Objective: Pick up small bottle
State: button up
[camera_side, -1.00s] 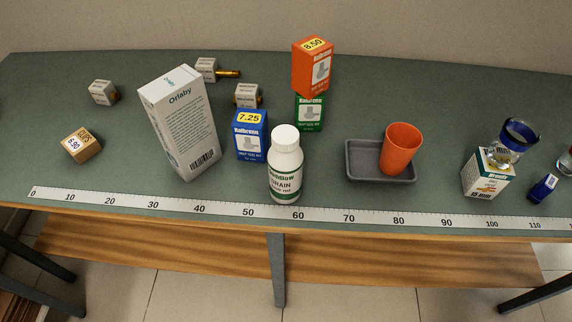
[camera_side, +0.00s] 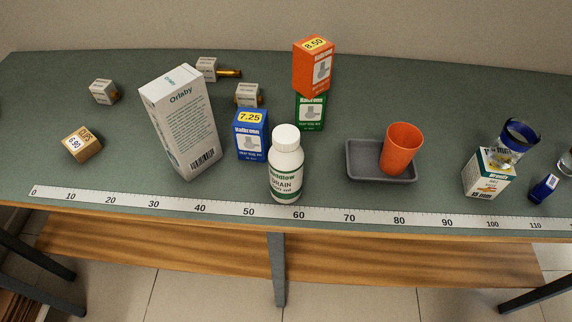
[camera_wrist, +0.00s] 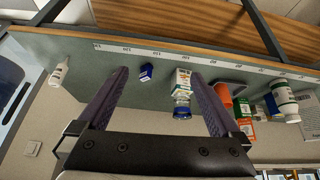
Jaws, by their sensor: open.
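A tall white bottle with a green-banded label (camera_side: 286,172) stands upright near the ruler in the side view. It also shows at the right of the wrist view (camera_wrist: 285,103). A small dark blue object (camera_side: 543,187), perhaps a little bottle or box, is at the right of the bench. In the wrist view the blue object (camera_wrist: 146,72) appears between my fingertips, apart from them. Another small white bottle (camera_wrist: 59,73) is at the left of the wrist view. Which bottle is meant I cannot tell. My gripper (camera_wrist: 158,74) is open and empty; the side view does not show it.
A grey tray (camera_side: 360,173) holds an orange cup (camera_side: 401,149). An orange box (camera_side: 313,67) is stacked on a green box (camera_side: 310,113). A ruler (camera_side: 325,215) lines the front edge.

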jog(key=w+a+r+n+t+y, duration=0.15)
jog(key=w+a+r+n, duration=0.3)
jog(key=w+r, duration=0.75)
jog(key=w+a+r+n+y, duration=0.2)
jog(key=w+a+r, duration=0.1)
jog(key=w+a, duration=0.6)
jog(key=n+g, duration=0.6)
jog(key=n, duration=0.1)
send_over(300, 154)
jog(key=s+d, duration=0.1)
jog(key=d, duration=0.3)
notch_tip(300, 154, down, 17)
jog(key=shift+m+t+y, duration=0.25)
jog(key=x, duration=0.7)
jog(key=shift+s+a, duration=0.1)
jog(key=shift+a, duration=0.35)
jog(key=shift+a+r+x, duration=0.1)
jog(key=shift+a+x, duration=0.1)
jog(key=shift+x, duration=0.75)
jog(key=shift+a+r+x, duration=0.1)
jog(key=shift+a+x, duration=0.1)
jog(key=shift+x, duration=0.8)
jog(key=shift+a+r+x, duration=0.1)
jog(key=shift+a+x, duration=0.1)
jog(key=shift+x, duration=0.75)
grip_shut()
jog(key=shift+r, duration=0.1)
